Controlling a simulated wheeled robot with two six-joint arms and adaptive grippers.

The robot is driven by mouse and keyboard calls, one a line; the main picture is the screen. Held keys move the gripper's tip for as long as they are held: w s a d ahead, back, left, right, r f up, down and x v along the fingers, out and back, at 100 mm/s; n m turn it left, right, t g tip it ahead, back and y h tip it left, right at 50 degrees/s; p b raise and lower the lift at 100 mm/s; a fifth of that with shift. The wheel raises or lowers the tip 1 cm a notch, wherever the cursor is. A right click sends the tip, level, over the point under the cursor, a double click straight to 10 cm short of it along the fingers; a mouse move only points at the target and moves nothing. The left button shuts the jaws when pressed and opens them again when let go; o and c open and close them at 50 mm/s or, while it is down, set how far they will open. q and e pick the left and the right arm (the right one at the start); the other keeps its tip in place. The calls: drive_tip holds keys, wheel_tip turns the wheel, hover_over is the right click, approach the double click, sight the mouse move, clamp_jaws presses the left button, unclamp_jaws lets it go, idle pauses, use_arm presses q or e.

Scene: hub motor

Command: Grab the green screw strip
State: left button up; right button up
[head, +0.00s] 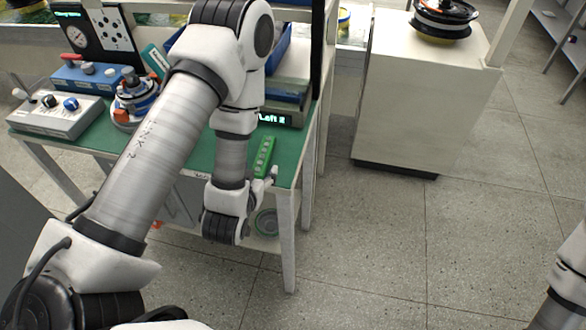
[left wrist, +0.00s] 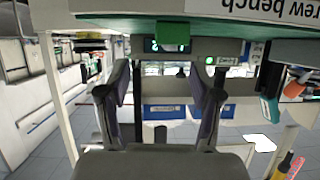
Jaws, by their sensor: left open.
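The green screw strip (head: 264,157) lies on the green bench top (head: 283,173) near its front right corner, in the head view. In the left wrist view, which looks upside down, a green block end (left wrist: 172,36) that appears to be the strip juts from the bench edge, above and between my fingers. My left gripper (left wrist: 160,70) is open with nothing between its fingers. In the head view my left wrist hangs at the bench's front edge and hides most of the gripper. My right gripper is out of view.
A grey control box (head: 58,115) and a round motor part (head: 132,98) are on the bench's left. A white cabinet (head: 425,90) stands right; the floor between is clear.

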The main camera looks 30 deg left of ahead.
sight(262, 158)
use_arm(q)
drive_tip(key=shift+a+f+b, duration=0.3)
drive_tip(key=shift+f, duration=0.2)
drive_tip(key=x, duration=0.1)
drive_tip(key=b+x, duration=0.1)
drive_tip(key=shift+w+a, duration=0.25)
drive_tip(key=shift+a, duration=0.1)
drive_tip(key=x, duration=0.1)
drive_tip(key=p+x, duration=0.1)
drive_tip(key=x, duration=0.2)
drive_tip(key=shift+w+r, duration=0.25)
drive_tip(key=shift+r, duration=0.05)
drive_tip(key=shift+w+a+f, duration=0.25)
drive_tip(key=shift+d, duration=0.1)
drive_tip(key=c, duration=0.4)
clamp_jaws()
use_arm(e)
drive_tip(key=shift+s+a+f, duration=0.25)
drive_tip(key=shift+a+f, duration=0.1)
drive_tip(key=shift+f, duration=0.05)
